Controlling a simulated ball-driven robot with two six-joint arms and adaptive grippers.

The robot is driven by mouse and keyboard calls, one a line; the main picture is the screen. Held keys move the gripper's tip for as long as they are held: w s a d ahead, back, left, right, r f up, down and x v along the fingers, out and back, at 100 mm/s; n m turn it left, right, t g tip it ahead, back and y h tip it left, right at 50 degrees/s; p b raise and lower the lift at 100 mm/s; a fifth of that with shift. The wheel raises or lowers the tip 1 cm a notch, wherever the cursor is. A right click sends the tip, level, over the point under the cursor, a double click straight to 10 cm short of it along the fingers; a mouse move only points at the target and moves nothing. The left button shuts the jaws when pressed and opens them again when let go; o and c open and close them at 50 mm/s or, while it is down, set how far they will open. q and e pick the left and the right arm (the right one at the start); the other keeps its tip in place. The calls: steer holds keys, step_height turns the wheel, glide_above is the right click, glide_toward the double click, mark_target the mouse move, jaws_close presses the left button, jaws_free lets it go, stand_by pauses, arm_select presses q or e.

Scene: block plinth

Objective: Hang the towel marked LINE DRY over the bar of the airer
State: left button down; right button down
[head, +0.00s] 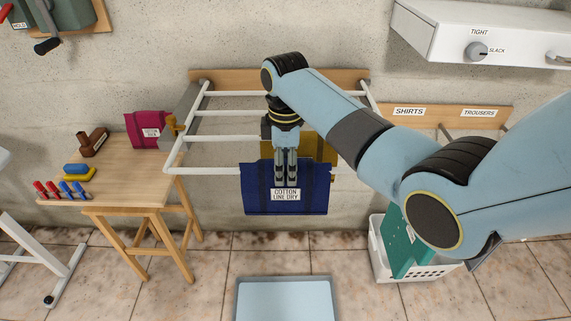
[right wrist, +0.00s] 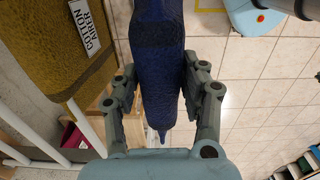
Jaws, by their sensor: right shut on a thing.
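The blue towel (head: 257,190) has a label reading COTTON LINE DRY and hangs at the front bar (head: 208,171) of the white airer (head: 205,113). My right gripper (head: 287,184) is shut on this towel, its fingers pointing down over the front face. In the right wrist view the folded towel (right wrist: 158,70) is between the fingers (right wrist: 160,100). The towel covers part of the front bar; I cannot tell whether its weight rests on it. My left gripper is not in view.
A mustard towel (head: 318,148), labelled COTTON AIRER (right wrist: 50,50), hangs behind the blue one. A white basket (head: 385,265) with a green towel (head: 402,250) stands right.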

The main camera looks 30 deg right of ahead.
stand_by(0.6)
steer(key=shift+p, duration=0.45)
steer(key=shift+f, duration=0.3)
steer(key=shift+f+b, duration=0.3)
steer(key=shift+f, duration=0.1)
steer(key=shift+c, duration=0.7)
jaws_free()
